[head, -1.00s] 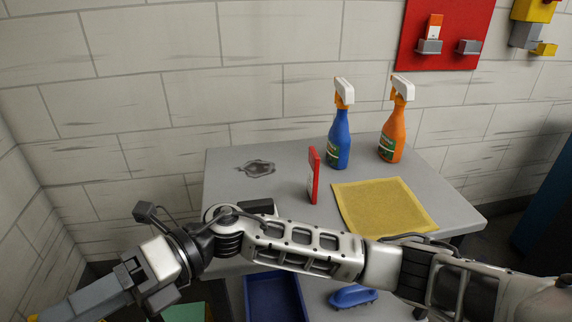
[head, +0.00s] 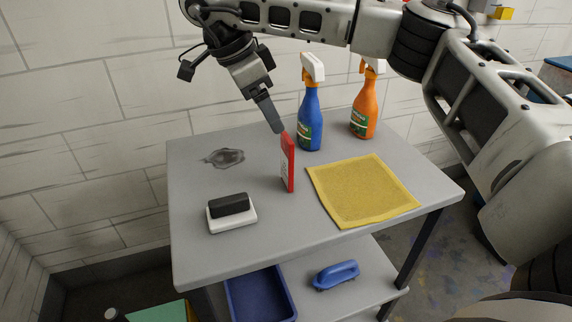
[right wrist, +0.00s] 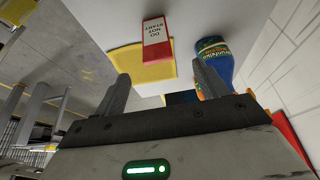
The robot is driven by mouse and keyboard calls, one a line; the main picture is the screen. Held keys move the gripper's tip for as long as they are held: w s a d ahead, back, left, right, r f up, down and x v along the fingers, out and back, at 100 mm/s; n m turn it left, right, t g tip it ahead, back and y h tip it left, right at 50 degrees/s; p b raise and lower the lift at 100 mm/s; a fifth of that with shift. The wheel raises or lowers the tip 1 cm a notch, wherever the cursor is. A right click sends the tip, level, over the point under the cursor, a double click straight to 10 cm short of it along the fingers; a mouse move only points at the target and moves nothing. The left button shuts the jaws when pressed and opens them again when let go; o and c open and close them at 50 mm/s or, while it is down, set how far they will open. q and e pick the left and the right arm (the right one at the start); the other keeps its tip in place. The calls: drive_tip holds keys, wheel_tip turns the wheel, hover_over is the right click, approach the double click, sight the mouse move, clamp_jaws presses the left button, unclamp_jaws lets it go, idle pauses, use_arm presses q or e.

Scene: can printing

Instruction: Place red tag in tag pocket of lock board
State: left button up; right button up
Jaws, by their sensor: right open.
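The red tag (head: 288,165) stands upright on the grey table, its white label facing left. In the right wrist view the tag (right wrist: 156,40) reads "DO NOT START" and lies beyond the fingertips, between their lines. My right gripper (head: 276,127) points down at the tag's top edge from the upper left, very near it; the head view does not show whether they touch. In the right wrist view its fingers (right wrist: 163,82) are apart with nothing between them. The lock board and its tag pocket are not clearly visible now. My left gripper is out of view.
Blue (head: 309,118) and orange (head: 364,110) spray bottles stand behind the tag. A yellow cloth (head: 362,190) lies to its right. A black-and-white eraser-like block (head: 231,212) sits front left. The lower shelf holds a blue bin (head: 262,298) and blue brush (head: 336,274).

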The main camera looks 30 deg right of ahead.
sight(284, 144)
drive_tip(key=x, duration=0.5)
drive_tip(key=shift+f, duration=0.2)
drive_tip(key=shift+s+x, duration=0.2)
drive_tip(key=shift+x, duration=2.55)
drive_tip(key=shift+a, duration=0.15)
drive_tip(key=shift+c, duration=0.3)
drive_tip(key=c, duration=1.1)
drive_tip(key=shift+r, duration=0.1)
